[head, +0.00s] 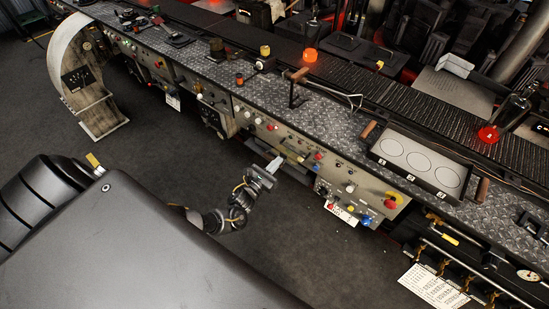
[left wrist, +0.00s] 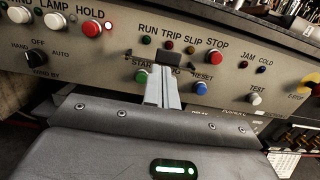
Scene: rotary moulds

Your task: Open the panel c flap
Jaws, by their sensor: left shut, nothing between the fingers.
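My left gripper (head: 273,165) is in front of the control panel (head: 330,175) on the near side of the line. Its light grey fingers show in the left wrist view (left wrist: 165,85), closed together and empty. They point at the panel face (left wrist: 120,50) between the START and RESET buttons, just below the RUN, TRIP and SLIP lamps. A small dark piece is at their tips; I cannot tell whether they touch it. A dark recess or ledge (head: 297,172) shows beside the gripper in the head view. I cannot clearly make out the panel c flap or its letter.
A red STOP button (left wrist: 215,57), a blue RESET button (left wrist: 201,88) and a white TEST button (left wrist: 255,99) are close right of the fingers. Above is a tread-plate ledge with a tray (head: 415,160) of round moulds. Paper tags hang below. The floor (head: 320,265) is clear.

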